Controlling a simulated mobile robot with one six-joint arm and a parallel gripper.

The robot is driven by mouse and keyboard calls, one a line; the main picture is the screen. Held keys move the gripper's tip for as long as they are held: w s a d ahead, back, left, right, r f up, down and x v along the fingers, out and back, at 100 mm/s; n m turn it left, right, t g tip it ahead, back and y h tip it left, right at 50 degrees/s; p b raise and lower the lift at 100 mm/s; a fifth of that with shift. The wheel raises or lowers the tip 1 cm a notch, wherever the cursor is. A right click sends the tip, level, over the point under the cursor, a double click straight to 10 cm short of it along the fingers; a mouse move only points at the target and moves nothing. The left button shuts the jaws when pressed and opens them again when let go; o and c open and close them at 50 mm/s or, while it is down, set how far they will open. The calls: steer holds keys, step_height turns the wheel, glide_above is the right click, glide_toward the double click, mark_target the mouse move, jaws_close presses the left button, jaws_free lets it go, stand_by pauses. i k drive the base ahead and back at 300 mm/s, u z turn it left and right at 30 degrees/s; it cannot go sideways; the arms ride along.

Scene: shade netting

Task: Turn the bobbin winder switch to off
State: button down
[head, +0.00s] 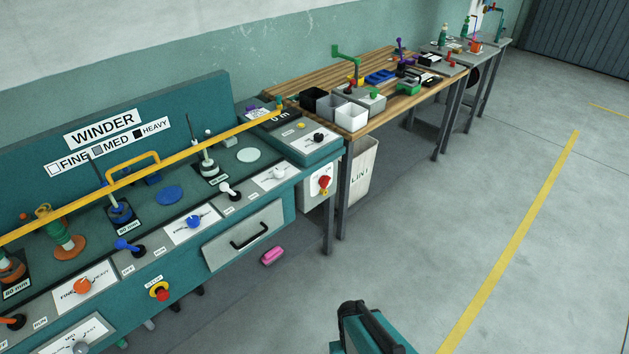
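The teal winder bench (115,283) fills the left, under a WINDER sign (102,129). Its front panel has several lever switches with small labels. A blue lever (127,245) and a white lever (227,189) both lean up and left from black bases. An orange-and-black lever (13,321) sits at the left edge. A red rotary switch (324,184) on a yellow plate is on the white box at the bench's right end. I cannot tell which one is the bobbin winder switch. My gripper's fingers are not visible.
A yellow rail (190,149) runs above the winder bench. A red stop button (161,293) and a drawer (245,236) are on its front. A pink object (272,256) lies below. A wooden workbench (285,82) with tools stands beyond. The floor (480,200) at right is clear.

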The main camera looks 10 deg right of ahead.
mark_target(324, 181)
steer(key=i, duration=0.7)
steer(key=z, duration=0.05)
steer(key=k, duration=1.35)
steer(key=u, duration=0.55)
steer(key=i, duration=1.15)
steer(key=u, duration=0.25)
